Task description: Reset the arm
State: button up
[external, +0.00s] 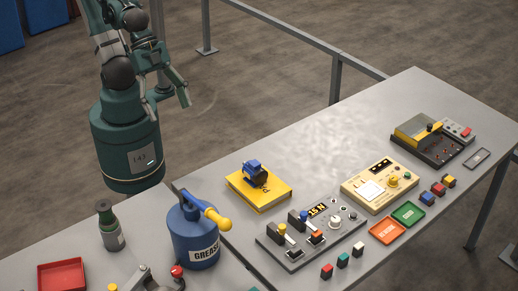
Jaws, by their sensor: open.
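My gripper (167,105) hangs beside my green base at the upper left, beyond the far edge of the table. Its two fingers are spread apart and point down. Nothing shows between them, and it is clear of everything on the table.
The table's upper middle is clear.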

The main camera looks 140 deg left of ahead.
notch_tip(320, 180, down, 8)
jog(key=b, duration=0.7)
jog(key=shift+f+b, duration=0.2)
jog(key=shift+b, duration=0.15)
dwell(0.6)
